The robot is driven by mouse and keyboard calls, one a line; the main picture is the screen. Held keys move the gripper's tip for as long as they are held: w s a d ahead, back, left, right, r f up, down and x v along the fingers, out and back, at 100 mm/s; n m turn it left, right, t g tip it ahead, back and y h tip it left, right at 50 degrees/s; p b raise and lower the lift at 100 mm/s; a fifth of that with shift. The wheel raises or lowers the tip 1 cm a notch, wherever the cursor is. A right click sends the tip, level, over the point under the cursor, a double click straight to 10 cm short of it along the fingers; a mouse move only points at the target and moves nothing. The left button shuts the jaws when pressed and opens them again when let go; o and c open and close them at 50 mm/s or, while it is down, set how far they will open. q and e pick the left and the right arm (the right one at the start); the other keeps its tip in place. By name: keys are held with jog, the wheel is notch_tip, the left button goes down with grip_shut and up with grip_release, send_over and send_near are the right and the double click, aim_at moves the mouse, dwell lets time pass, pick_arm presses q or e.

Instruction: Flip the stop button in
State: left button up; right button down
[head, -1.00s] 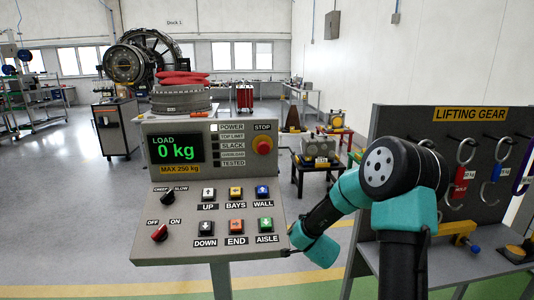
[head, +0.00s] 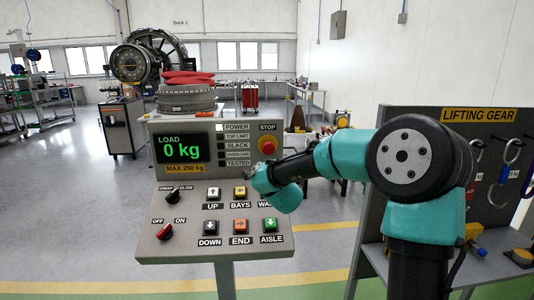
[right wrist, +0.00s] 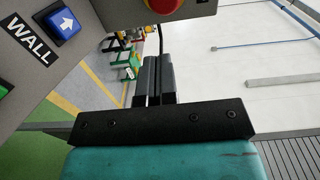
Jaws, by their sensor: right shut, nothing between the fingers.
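The stop button (head: 267,146) is a red mushroom head on a yellow surround, under the STOP label at the upper right of the grey control panel (head: 154,247). In the right wrist view the red button (right wrist: 165,4) shows at the top edge, partly cut off. My right gripper (head: 251,171) is in front of the panel, just below and left of the stop button. It covers part of the WALL button. In the right wrist view my right gripper (right wrist: 153,62) has its dark fingers together and empty, apart from the button. My left gripper is not in view.
The panel also holds a LOAD display (head: 181,149) reading 0 kg, several push buttons and a red OFF/ON switch (head: 164,231). A lifting gear board (head: 480,150) with hooks stands at the right. Open floor lies left of the panel.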

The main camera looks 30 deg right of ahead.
aim_at(270, 149)
jog(key=shift+w+a+r, duration=0.15)
jog(key=shift+a+r, duration=0.15)
jog(key=shift+r, duration=0.05)
jog(key=shift+w+d, duration=0.1)
jog(key=x, duration=1.3)
jog(key=shift+w+d, duration=0.2)
jog(key=shift+w, duration=0.1)
jog(key=shift+x, duration=0.8)
jog(key=shift+r, duration=0.15)
jog(key=shift+d, duration=0.1)
